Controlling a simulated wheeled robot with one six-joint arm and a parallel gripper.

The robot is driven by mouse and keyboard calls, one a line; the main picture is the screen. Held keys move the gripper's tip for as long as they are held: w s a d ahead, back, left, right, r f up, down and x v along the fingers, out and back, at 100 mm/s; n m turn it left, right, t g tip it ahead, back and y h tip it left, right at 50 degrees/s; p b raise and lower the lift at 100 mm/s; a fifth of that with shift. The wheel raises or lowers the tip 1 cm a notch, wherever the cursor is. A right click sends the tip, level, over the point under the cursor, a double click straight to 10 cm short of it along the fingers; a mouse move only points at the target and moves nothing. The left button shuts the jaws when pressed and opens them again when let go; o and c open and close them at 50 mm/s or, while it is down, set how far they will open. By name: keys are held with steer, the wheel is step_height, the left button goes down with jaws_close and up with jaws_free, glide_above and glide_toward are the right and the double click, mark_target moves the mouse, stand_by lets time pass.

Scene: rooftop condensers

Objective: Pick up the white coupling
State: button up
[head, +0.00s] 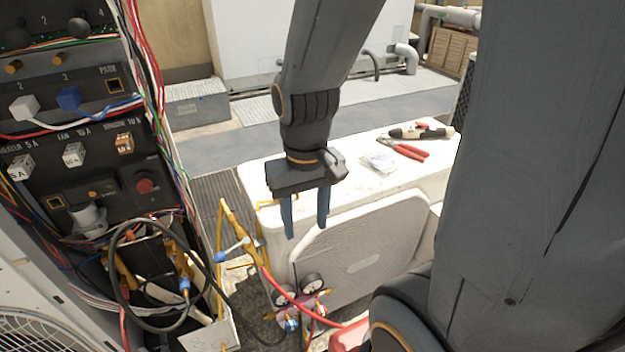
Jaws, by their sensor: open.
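A white coupling (24,107) with a white cable sits at the position marked 2 on the dark control panel (140,178) at the far left. A blue coupling (68,97) sits just to its right, at the position marked 3. My gripper (305,228) is open and points down, with nothing seen between its fingers. In the picture it is well to the right of the panel and lower than the white coupling, apart from both. Its fingers show in front of the white condenser unit.
The white condenser (405,183) carries red-handled pliers (404,150) and a small clear bag (378,162). Pressure gauges (312,283) with hoses are below my gripper. Loose wires (150,60) run along the panel's right edge. A black cable loops below the panel.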

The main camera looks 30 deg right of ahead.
steer(key=w+d+m+y+p, duration=0.1)
steer(key=w+m+p, duration=0.2)
steer(key=w+m, duration=0.2)
steer(key=w+d+m+y+p, duration=0.1)
steer(key=w+d+m+p, duration=0.1)
steer(key=w+m, duration=0.4)
steer(key=w+d+m+y+p, duration=0.1)
steer(key=w+m+y+p, duration=0.1)
steer(key=w+m+p, duration=0.2)
steer(key=shift+w+d+r+m, duration=0.2)
steer(key=shift+w+m, duration=0.4)
steer(key=shift+m, duration=0.05)
steer(key=shift+w+d+r+m, duration=0.15)
steer(key=shift+w+m, duration=0.4)
steer(key=shift+m, duration=0.1)
steer(key=shift+w+f, duration=0.15)
steer(key=shift+a+f+m, duration=0.1)
steer(key=shift+f+m, duration=0.2)
steer(key=shift+f, duration=0.05)
steer(key=shift+p+x, duration=1.3)
steer(key=shift+x, duration=2.15)
steer(key=shift+a, duration=0.1)
jaws_close()
steer(key=shift+r, duration=0.1)
